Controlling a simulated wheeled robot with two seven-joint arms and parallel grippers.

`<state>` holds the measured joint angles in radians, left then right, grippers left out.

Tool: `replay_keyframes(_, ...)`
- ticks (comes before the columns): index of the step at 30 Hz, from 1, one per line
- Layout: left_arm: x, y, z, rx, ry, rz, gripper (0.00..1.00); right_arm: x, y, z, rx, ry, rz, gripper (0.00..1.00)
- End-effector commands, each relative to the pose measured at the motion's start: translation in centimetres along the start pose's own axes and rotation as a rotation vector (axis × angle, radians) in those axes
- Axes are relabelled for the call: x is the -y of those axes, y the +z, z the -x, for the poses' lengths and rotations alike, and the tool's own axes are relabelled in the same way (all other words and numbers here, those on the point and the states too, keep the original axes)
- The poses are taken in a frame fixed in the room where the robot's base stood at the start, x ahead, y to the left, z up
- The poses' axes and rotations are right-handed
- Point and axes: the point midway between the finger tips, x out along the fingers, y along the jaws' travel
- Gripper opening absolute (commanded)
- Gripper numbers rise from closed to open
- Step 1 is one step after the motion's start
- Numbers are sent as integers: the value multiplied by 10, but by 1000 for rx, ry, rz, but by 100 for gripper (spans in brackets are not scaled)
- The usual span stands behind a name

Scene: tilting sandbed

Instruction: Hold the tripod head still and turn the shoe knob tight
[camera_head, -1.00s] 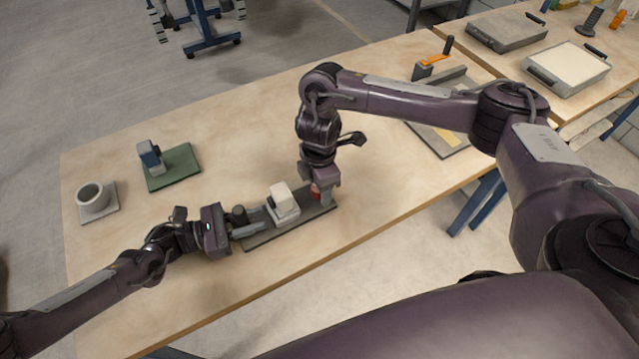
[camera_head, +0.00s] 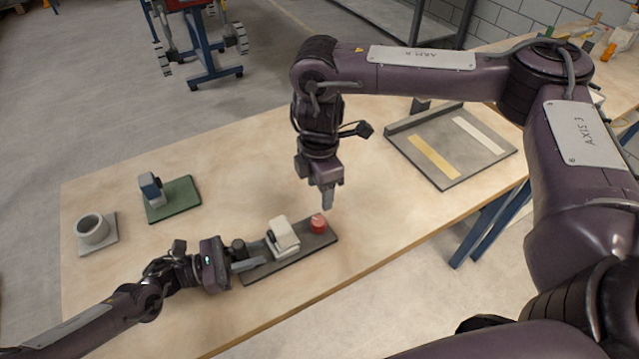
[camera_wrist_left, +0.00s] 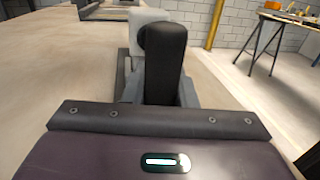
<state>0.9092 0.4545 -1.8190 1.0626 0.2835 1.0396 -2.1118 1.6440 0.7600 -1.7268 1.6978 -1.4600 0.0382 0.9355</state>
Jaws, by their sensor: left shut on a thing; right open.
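The tripod head, a white block (camera_head: 283,235) on a grey base, sits on a dark plate (camera_head: 262,270). A red knob (camera_head: 318,223) stands on the plate's right end. My left gripper (camera_head: 243,262) is shut on a dark upright post at the plate's left end. In the left wrist view this dark post (camera_wrist_left: 165,62) stands between the fingers, with the white block (camera_wrist_left: 150,20) partly hidden behind it. My right gripper (camera_head: 328,200) is open and empty, pointing down above and slightly behind the red knob, apart from it.
A grey cup-like ring (camera_head: 92,229) on a pad and a green plate (camera_head: 185,200) with a blue-grey block lie at the left. A grey tray (camera_head: 420,165) with yellow and white strips lies at the back right. The table's front edge runs close to the dark plate.

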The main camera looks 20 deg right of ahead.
Motion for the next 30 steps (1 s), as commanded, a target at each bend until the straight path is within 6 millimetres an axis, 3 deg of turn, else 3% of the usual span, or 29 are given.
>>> replay_keyframes(14,0,0,0,0,-1,0,0,0,0,6,0,0,0,54)
replay_keyframes(15,0,0,0,0,-1,0,26,0,0,6,0,0,0,54)
replay_keyframes(21,0,0,0,0,-1,0,50,0,0,6,0,0,0,54)
replay_keyframes(30,0,0,2,0,0,0,50,0,0,6,0,0,0,54)
